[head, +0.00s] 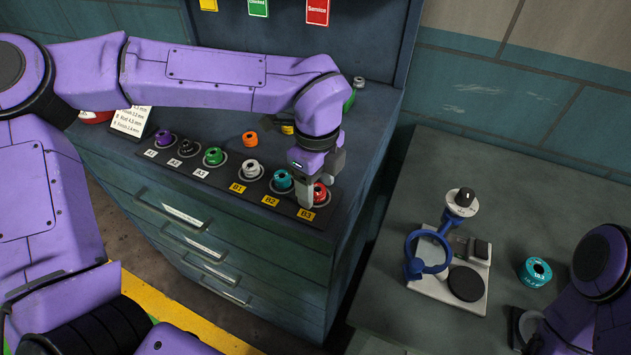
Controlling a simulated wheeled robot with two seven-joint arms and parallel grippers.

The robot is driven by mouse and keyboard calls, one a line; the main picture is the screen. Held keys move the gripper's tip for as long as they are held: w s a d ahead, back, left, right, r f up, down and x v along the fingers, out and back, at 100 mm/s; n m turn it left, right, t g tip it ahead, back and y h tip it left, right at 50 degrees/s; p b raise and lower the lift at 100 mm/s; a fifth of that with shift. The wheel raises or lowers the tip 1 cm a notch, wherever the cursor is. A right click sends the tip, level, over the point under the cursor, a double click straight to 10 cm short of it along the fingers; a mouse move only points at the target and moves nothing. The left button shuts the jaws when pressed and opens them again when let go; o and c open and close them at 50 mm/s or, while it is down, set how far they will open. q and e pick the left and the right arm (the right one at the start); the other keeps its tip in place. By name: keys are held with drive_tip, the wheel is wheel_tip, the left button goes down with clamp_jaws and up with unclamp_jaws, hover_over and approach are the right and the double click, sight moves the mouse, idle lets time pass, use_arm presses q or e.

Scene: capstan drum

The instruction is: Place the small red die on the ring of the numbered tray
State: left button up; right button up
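The numbered tray (222,184) is a dark strip on the cabinet top, with rings labelled A1 to B3. The small red die (320,194) is at the B3 end, on or just above its ring, partly covered by my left gripper. My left gripper (319,189) points down there, one finger in front of the die and the other behind it. I cannot tell whether the fingers touch the die.
An orange die (250,139) and a yellow one (288,129) stand behind the tray. On the right bench are a device with a blue ring (427,252) and a large teal die (535,271). The bench's upper left part is clear.

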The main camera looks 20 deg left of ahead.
sight(315, 188)
use_arm(q)
drive_tip(key=shift+r+p, duration=0.3)
drive_tip(key=shift+r, duration=0.1)
wheel_tip(315, 188, up, 12)
drive_tip(key=b, duration=0.1)
drive_tip(key=shift+f, duration=0.15)
drive_tip(key=shift+s+a, duration=0.1)
